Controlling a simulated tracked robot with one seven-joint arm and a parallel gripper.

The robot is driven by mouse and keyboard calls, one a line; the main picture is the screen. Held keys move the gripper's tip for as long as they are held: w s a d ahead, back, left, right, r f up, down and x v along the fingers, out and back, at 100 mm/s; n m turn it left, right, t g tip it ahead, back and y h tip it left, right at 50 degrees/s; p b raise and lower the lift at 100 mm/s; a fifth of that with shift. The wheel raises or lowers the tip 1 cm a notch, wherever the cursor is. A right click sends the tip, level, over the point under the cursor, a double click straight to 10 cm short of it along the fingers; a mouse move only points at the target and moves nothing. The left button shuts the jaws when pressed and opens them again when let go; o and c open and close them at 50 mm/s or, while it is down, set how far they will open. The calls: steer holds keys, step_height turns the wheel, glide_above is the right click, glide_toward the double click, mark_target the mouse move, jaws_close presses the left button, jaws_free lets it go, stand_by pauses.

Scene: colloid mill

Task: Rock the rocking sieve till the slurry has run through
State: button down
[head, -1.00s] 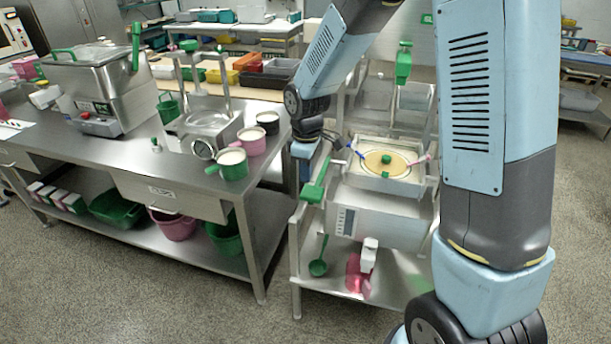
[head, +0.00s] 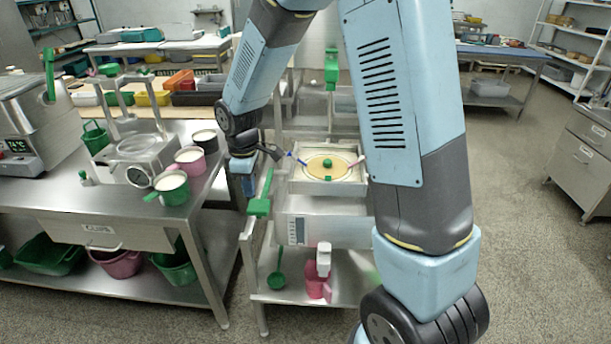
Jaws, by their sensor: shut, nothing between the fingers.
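The rocking sieve appears to be the pale square frame (head: 330,187) on the metal stand in the head view. A round tan surface (head: 314,171) with a green knob (head: 327,163) in its middle lies inside it. A blue piece shows at its left rim and a pink piece at its right. A green lever (head: 262,200) stands at the stand's left side. My gripper (head: 276,154) is small and dark, just left of the sieve's far left corner. It is shut and empty. I cannot tell whether it touches the sieve. The slurry's level is unclear.
A green handle (head: 331,68) hangs above the sieve. A green ladle (head: 276,282) and a pink jug (head: 317,286) are on the lower shelf. Left, a steel bench holds green, pink and dark cups (head: 173,187). Open floor lies to the right.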

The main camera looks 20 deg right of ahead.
steer(key=s+d+r+m+t, duration=0.1)
steer(key=s+d+r+m, duration=0.2)
steer(key=d+r, duration=0.35)
steer(key=s+d+r+m+t, duration=0.2)
steer(key=s+d+r+m, duration=0.15)
steer(key=r, duration=0.55)
steer(key=s+d+r+m+t, duration=0.1)
steer(key=s+d+r+m, duration=0.2)
steer(key=s, duration=0.5)
steer(key=s+d+r+m+t, duration=0.1)
steer(key=s+d+r+m, duration=0.3)
steer(key=s+d+r, duration=0.1)
steer(key=shift+s+d+r, duration=0.4)
steer(key=shift+s+d, duration=0.4)
steer(key=shift+s, duration=0.6)
steer(key=shift+m, duration=0.25)
